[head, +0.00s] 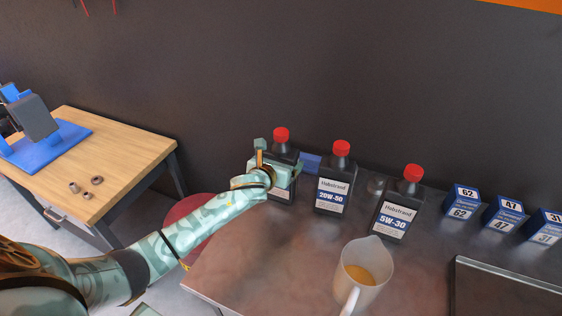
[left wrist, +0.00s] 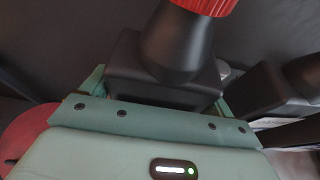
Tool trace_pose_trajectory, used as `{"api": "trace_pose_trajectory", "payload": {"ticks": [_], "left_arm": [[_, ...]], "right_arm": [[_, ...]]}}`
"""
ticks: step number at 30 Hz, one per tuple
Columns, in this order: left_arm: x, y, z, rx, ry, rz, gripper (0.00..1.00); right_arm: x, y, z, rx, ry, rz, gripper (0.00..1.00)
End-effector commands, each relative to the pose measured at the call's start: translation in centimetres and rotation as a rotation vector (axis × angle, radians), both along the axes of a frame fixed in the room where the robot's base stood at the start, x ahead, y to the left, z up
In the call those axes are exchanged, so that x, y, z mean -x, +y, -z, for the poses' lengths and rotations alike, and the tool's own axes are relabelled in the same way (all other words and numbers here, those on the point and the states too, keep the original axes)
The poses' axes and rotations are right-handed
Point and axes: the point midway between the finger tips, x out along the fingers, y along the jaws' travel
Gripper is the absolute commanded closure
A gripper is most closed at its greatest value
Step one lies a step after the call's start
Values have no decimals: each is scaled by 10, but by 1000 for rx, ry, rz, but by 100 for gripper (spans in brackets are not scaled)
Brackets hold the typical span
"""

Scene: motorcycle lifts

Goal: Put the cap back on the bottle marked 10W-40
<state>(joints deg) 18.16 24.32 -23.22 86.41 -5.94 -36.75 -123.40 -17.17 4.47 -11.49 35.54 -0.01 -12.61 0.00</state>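Three dark bottles with red caps stand in a row on the dark bench. The leftmost bottle (head: 284,155) has its grade marking hidden by my left gripper; the other two read 20W-50 (head: 332,190) and 5W-30 (head: 397,215). A red cap (head: 281,134) sits on top of the leftmost bottle, and its lower edge shows in the left wrist view (left wrist: 205,5). My left gripper (head: 279,163) has a finger on each side of this bottle's body, close against it, and looks shut on it. The bottle is upright. My right gripper is not in view.
A clear jug (head: 362,280) with amber liquid stands at the bench front. Blue boxes numbered 62 (head: 460,202), 47 (head: 503,214) and 31 (head: 542,227) stand at the right. A small blue object (head: 311,162) lies behind the bottles. A wooden table (head: 125,155) is at left.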

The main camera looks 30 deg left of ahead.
Motion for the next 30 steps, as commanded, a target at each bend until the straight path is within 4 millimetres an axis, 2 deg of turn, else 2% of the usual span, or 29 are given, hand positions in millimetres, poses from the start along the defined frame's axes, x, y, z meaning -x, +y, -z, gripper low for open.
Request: {"api": "trace_pose_trajectory", "payload": {"ticks": [11,14,24,30], "left_arm": [[4,0,-4,-1,1,0,0],[17,0,-9,-3,1,1,0],[83,-5,-34,-2,1,2,0],[107,-6,-42,0,0,-1,0]], "right_arm": [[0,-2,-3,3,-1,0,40],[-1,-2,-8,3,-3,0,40],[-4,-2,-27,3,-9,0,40],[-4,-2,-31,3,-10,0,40]]}}
